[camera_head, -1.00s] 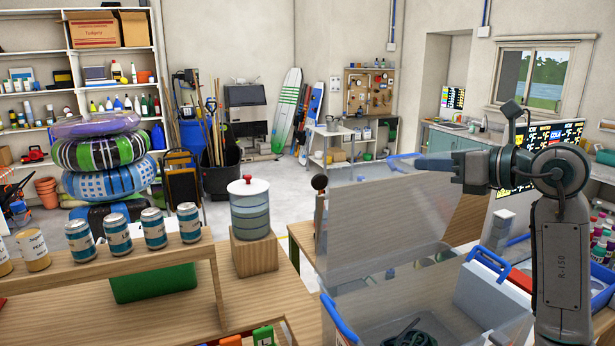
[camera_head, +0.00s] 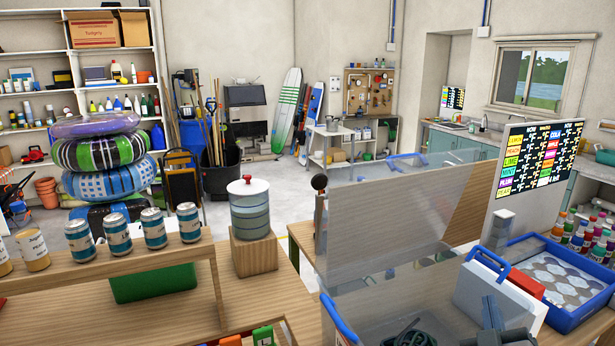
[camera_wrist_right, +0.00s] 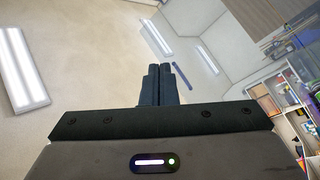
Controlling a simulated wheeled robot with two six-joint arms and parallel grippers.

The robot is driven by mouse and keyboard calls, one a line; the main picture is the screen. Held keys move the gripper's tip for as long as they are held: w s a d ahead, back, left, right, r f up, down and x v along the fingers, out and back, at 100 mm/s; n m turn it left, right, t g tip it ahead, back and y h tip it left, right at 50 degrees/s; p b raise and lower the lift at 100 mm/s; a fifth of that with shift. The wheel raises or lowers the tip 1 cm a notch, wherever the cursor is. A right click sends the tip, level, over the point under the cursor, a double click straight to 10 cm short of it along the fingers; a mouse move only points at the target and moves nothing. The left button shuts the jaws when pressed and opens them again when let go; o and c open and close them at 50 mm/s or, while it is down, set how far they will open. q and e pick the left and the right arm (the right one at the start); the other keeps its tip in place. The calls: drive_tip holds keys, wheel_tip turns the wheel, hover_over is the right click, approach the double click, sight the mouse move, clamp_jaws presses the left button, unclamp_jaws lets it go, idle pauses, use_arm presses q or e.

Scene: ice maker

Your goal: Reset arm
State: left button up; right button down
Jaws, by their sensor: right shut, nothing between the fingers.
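My right gripper (camera_head: 491,312) shows low at the right of the head view, its fingers pointing up in front of a white box with a blue handle. In the right wrist view its two dark fingers (camera_wrist_right: 160,70) are together with nothing between them, against the ceiling. Most of the right arm is below the head view. My left gripper is in neither view.
A clear panel (camera_head: 400,215) stands left of the gripper. A blue tray (camera_head: 577,316) and several bottles (camera_head: 590,240) are to its right, with a menu board (camera_head: 537,160) behind. Several cans (camera_head: 154,229) stand on a wooden shelf at left.

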drive_tip(key=s+f+m+g, duration=0.1)
drive_tip(key=s+f+g, duration=0.2)
drive_tip(key=f, duration=0.3)
drive_tip(key=s+f+m+g, duration=0.2)
drive_tip(key=s+f+g, duration=0.1)
drive_tip(key=f, duration=0.4)
drive_tip(key=s+a+f+m+g+y, duration=0.1)
drive_tip(key=s+a+f+g+y, duration=0.3)
drive_tip(key=s+f, duration=0.5)
drive_tip(key=s+a+f+g+y, duration=0.1)
drive_tip(key=s+a+f+g, duration=0.1)
drive_tip(key=s+f+g, duration=0.75)
wheel_tip(320, 180, down, 30)
drive_tip(key=s+d+t+b, duration=0.2)
drive_tip(key=d+b, duration=0.1)
drive_tip(key=b, duration=0.1)
drive_tip(key=s+f+g+b, duration=0.1)
drive_tip(key=s+f, duration=0.8)
drive_tip(key=f, duration=0.2)
drive_tip(key=s+d+f+b, duration=0.1)
drive_tip(key=s+f+b, duration=0.1)
drive_tip(key=s+f, duration=0.7)
wheel_tip(320, 180, down, 4)
drive_tip(key=shift+s+r+m+g, duration=0.25)
drive_tip(key=shift+s+m+g, duration=0.05)
drive_tip(key=shift+s+g, duration=0.05)
drive_tip(key=shift+w, duration=0.1)
